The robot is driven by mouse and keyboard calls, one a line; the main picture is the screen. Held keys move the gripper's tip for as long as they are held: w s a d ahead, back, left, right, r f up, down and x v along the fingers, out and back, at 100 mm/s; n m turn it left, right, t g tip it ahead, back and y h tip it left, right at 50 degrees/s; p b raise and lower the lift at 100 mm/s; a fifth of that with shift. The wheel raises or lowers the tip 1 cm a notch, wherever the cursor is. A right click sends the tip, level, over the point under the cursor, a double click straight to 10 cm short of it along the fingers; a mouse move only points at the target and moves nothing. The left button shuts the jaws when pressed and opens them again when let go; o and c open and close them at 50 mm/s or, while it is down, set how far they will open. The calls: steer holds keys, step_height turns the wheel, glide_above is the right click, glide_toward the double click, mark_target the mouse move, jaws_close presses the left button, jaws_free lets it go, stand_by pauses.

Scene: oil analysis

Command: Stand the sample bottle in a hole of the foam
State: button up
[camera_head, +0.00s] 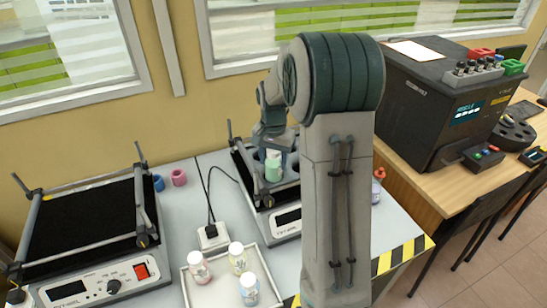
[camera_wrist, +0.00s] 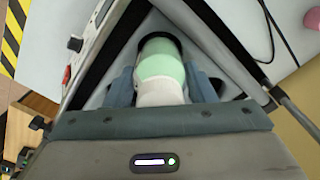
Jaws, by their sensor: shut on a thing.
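My gripper (camera_wrist: 162,86) is shut on the sample bottle (camera_wrist: 160,62), which has a white cap and a pale green body. In the head view the bottle (camera_head: 273,168) hangs cap up below my gripper, over the right-hand shaker (camera_head: 288,221). The grey foam (camera_wrist: 196,54) lies inside that shaker's frame. In the wrist view the bottle's far end meets a dark round hole in the foam. I cannot tell how deep the end is in it, or whether it is still just above. My arm hides part of the shaker and foam in the head view.
Another shaker (camera_head: 84,219) with a black top stands at the left. A white tray (camera_head: 262,262) in front holds several capped bottles. A power socket block (camera_head: 211,236) with a black cable lies between the shakers. Blue and pink rings (camera_head: 179,177) sit behind.

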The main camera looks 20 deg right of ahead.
steer(key=shift+f, duration=0.2)
steer(key=o, duration=1.1)
steer(key=shift+r, duration=0.2)
